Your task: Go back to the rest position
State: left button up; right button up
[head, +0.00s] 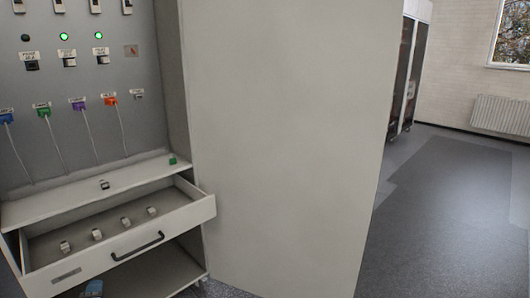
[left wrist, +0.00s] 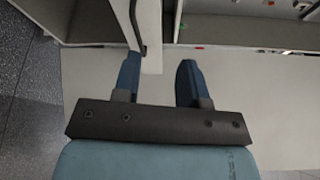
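My left gripper (left wrist: 158,78) shows in the left wrist view with its two blue fingers spread apart and nothing gripped between them. The front panel of the pulled-out drawer (left wrist: 151,40) and its dark handle (left wrist: 138,22) lie just beyond the fingers, with the handle in line with the left finger. I cannot tell how large the gap is. In the head view only a small blue piece of my left arm or gripper (head: 92,289) shows at the bottom edge, below the drawer front. My right gripper is in neither view.
The cabinet's drawer (head: 170,230) stands open with several small cells inside. A ledge (head: 60,204) above it holds a dark cell and a green one (head: 172,160). Coloured plugs (head: 78,105) with cables hang on the panel.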

pick_arm(q)
jog(key=a+r+m, duration=0.2)
jog(key=a+r, duration=0.2)
jog(key=a, duration=0.3)
jog(key=s+d+f+n+g+h, duration=0.3)
jog(key=s+d+f+n+h, duration=0.3)
jog(key=s+d, duration=0.65)
jog(key=s+d+f+n+g+h, duration=0.3)
jog(key=s+d+f+h, duration=0.2)
jog(key=s+d+f, duration=0.6)
jog(key=s+d+r+n+t, duration=0.1)
jog(key=d+r+n, duration=0.15)
jog(key=d, duration=0.45)
jog(key=d+r+n, duration=0.1)
jog(key=d+n, duration=0.2)
jog(key=d, duration=0.3)
notch_tip(320, 180, up, 16)
jog(key=s+a+p, duration=0.1)
jog(key=p, duration=1.9)
jog(key=shift+s+a+p, duration=0.2)
jog(key=shift+a+p, duration=0.05)
jog(key=shift+p, duration=0.15)
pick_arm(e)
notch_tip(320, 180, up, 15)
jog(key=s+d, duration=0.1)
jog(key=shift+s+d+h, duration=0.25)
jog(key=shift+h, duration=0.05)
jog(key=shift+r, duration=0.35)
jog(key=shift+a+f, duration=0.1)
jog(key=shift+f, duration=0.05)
